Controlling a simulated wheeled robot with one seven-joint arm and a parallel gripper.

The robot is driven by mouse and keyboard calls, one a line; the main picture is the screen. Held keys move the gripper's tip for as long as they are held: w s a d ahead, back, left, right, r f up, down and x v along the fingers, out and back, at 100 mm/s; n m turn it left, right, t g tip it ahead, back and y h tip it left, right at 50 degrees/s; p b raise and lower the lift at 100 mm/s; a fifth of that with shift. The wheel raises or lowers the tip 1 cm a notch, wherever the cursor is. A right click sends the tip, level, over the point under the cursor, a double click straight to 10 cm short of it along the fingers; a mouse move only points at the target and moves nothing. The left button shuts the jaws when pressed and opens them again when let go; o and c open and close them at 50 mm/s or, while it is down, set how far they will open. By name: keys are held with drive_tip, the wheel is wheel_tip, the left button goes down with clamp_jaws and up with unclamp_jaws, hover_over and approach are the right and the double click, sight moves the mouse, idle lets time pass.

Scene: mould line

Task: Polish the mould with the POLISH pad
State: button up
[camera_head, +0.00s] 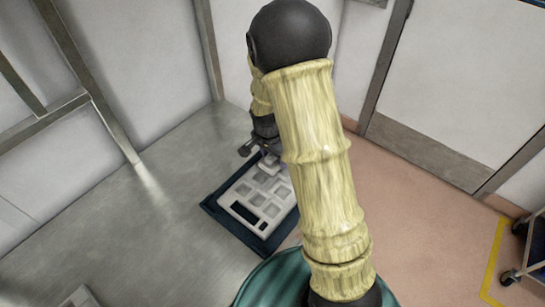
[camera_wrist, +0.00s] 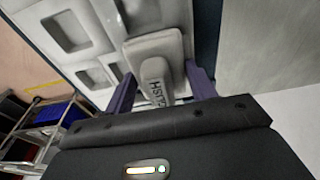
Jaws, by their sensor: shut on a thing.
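The mould (camera_head: 236,203) is a light grey plate with several recessed pockets, lying on a dark blue base (camera_head: 226,221) on the metal table. It also fills the upper left of the wrist view (camera_wrist: 95,42). My gripper (camera_wrist: 160,88) has its purple fingers on either side of the handle of a light grey pad (camera_wrist: 155,52). The dark lettering on the handle is upside down and partly hidden; it looks like the end of POLISH. The pad is over the mould, at or close to its surface; I cannot tell whether they touch. In the head view my gripper (camera_head: 270,160) is small and partly hidden by my arm.
The grey metal table (camera_head: 130,235) is clear left of the mould. A pale object (camera_head: 80,297) is cut off at the bottom left edge. A wall stands behind the table. A cart (camera_head: 528,250) stands at the far right; a blue bin (camera_wrist: 62,110) shows in the wrist view.

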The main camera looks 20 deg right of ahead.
sight(267, 165)
drive_tip(key=shift+s+a+f, duration=0.1)
drive_tip(key=shift+s+a, duration=0.4)
drive_tip(key=shift+a, duration=0.15)
drive_tip(key=shift+s+a, duration=0.45)
drive_tip(key=shift+a, duration=0.2)
drive_tip(key=shift+a, duration=0.1)
drive_tip(key=shift+s+a, duration=0.8)
drive_tip(key=shift+a, duration=0.3)
drive_tip(key=shift+s+a, duration=0.1)
drive_tip(key=shift+s+a, duration=0.8)
drive_tip(key=shift+a, duration=0.3)
